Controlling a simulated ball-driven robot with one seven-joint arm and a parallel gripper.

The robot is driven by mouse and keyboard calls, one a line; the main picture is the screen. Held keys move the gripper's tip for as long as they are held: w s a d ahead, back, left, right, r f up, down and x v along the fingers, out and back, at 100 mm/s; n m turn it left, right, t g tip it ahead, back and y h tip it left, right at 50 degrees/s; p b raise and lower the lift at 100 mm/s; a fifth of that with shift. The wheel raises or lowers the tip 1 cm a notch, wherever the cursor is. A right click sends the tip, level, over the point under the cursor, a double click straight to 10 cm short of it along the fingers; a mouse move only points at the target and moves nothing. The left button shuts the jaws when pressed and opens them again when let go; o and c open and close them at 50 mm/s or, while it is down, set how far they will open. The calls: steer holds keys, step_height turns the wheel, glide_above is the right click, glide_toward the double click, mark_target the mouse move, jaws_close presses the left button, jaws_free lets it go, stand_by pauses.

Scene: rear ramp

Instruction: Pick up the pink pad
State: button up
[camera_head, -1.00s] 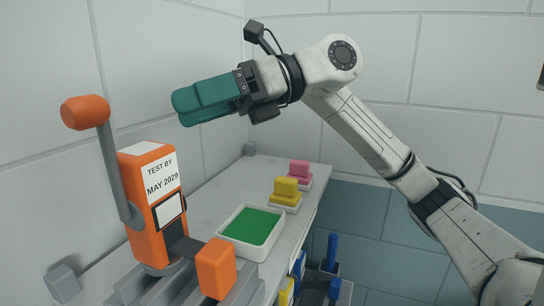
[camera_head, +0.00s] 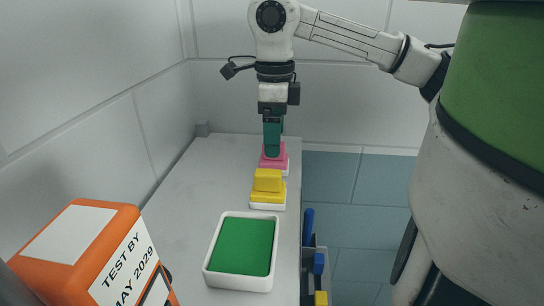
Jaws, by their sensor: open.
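The pink pad (camera_head: 267,163) sits on a white base at the far end of the narrow white counter, behind the yellow pad. My gripper (camera_head: 272,152) points straight down over it, with its green fingers at the pad's upper part. The fingers hide much of the pad's top. They look side-on from here, so the gap between them does not show, and I cannot tell whether they touch the pad.
A yellow pad (camera_head: 268,182) on a white base stands just in front. A white tray with a green inside (camera_head: 243,246) is nearer. An orange device labelled "TEST BY MAY 2029" (camera_head: 110,255) stands at lower left. The counter (camera_head: 180,205) is clear on the left.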

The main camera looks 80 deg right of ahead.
steer(key=shift+w+d+f+p, duration=0.1)
steer(key=shift+f+p, duration=0.9)
steer(key=shift+f, duration=1.7)
steer(key=shift+c, duration=0.3)
steer(key=c, duration=1.1)
steer(key=shift+o, duration=0.2)
steer(key=shift+r, duration=0.15)
steer(key=shift+r, duration=0.55)
steer(key=s+a+r+b, duration=0.5)
steer(key=s+r, duration=0.6)
steer(key=s, duration=0.2)
steer(key=shift+a+r, duration=0.15)
steer(key=shift+r, duration=0.2)
